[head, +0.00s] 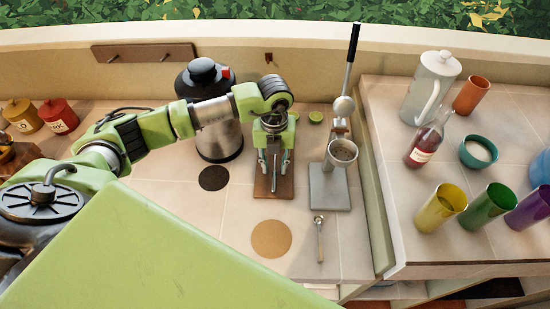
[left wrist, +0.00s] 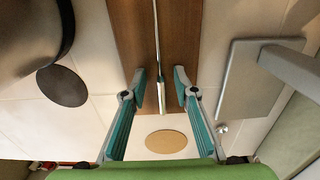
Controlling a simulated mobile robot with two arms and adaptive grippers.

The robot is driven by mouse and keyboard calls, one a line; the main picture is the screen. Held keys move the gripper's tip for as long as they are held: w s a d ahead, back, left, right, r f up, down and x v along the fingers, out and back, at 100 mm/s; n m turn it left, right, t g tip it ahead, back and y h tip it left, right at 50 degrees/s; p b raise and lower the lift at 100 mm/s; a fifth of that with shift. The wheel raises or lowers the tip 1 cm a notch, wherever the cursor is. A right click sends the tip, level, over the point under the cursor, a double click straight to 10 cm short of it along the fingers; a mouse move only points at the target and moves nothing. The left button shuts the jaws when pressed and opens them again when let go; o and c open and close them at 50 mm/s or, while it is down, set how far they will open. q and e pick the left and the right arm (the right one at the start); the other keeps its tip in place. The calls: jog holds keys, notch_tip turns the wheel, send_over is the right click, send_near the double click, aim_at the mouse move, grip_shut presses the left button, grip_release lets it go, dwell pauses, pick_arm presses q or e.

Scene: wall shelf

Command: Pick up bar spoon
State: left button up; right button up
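A small metal spoon (head: 320,241), which looks like the bar spoon, lies on the tiled counter right of a round cork-coloured mat, its round bowl toward the back. A bit of its bowl seems to show at the right of the left wrist view (left wrist: 222,128). My left gripper (head: 273,160) is open, pointing down over a brown wooden board (head: 284,186), left of and behind the spoon. In the left wrist view its fingers (left wrist: 160,80) stand apart on either side of a thin, long object (left wrist: 161,98); I cannot tell what it is. I see no contact with it.
A lever press (head: 330,190) with a grey base stands right of the board. A large dark-lidded container (head: 217,140) is at the left. Round mats (head: 271,239) lie on the counter. Cups, a bottle and a jug (head: 430,87) stand on the raised right counter.

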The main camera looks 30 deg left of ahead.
pick_arm(q)
grip_shut()
jog(key=shift+r, duration=0.1)
